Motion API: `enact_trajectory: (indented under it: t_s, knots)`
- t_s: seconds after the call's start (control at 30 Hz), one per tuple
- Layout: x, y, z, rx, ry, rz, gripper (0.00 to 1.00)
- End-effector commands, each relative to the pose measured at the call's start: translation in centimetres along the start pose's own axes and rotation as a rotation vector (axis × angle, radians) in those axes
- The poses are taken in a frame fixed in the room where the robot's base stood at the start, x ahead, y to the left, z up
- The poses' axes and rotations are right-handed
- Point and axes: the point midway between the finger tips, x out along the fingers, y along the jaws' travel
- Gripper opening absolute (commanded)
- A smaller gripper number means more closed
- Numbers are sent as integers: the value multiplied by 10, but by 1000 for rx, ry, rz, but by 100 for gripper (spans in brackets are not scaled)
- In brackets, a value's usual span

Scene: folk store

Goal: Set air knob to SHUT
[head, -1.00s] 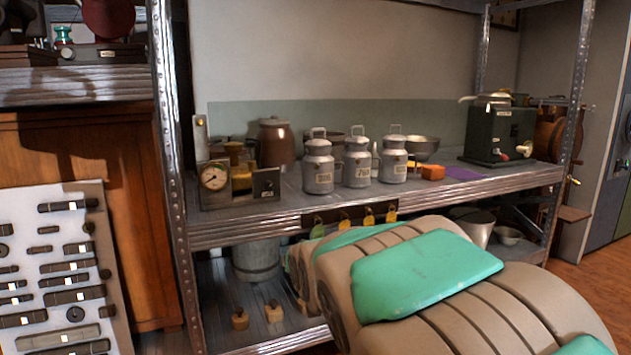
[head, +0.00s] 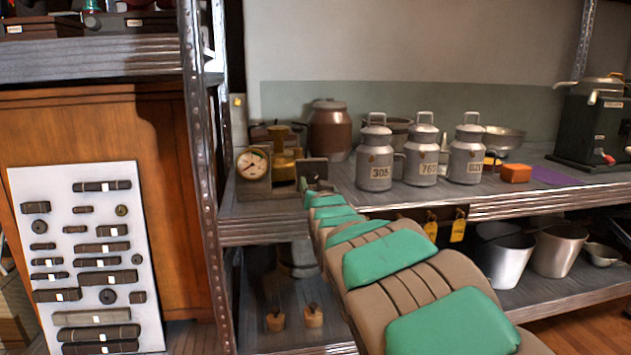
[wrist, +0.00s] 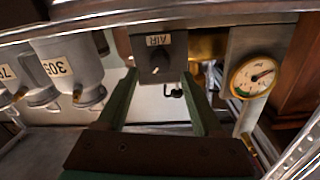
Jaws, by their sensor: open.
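The air knob (wrist: 159,64) is a dark knob on a dark box labelled AIR (wrist: 157,40), which appears upside down in the wrist view. A light mark shows on the knob's lower edge in that view. My gripper (wrist: 158,76) is open, its two green fingers on either side of the knob's place in the picture, with nothing between them. I cannot tell whether they touch it. In the head view the box (head: 311,169) stands on the shelf right of the gauge, and my gripper (head: 317,185) is in front of it, covering its lower part and the knob.
A round gauge (head: 252,164) and a brass part (head: 284,165) sit left of the box. Labelled metal cans (head: 375,158) stand close on its right, with a brown pot (head: 329,130) behind. The steel shelf post (head: 205,200) rises at left. Yellow tags (head: 458,227) hang from the shelf edge.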

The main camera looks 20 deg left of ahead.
Motion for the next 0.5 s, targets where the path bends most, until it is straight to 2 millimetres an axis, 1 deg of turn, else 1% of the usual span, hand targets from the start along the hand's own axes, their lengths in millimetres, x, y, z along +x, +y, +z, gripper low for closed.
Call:
enact_trajectory:
  t_s: [0.03, 0.1, 0.23, 0.33, 0.5]
  knots:
    - [8, 1, 1, 0, 0, 0, 68]
    - [16, 1, 0, 0, 0, 0, 68]
    - [29, 0, 0, -1, 0, 0, 68]
    - [34, 0, 2, -2, -4, 0, 68]
    - [36, 0, 2, -1, -3, 0, 68]
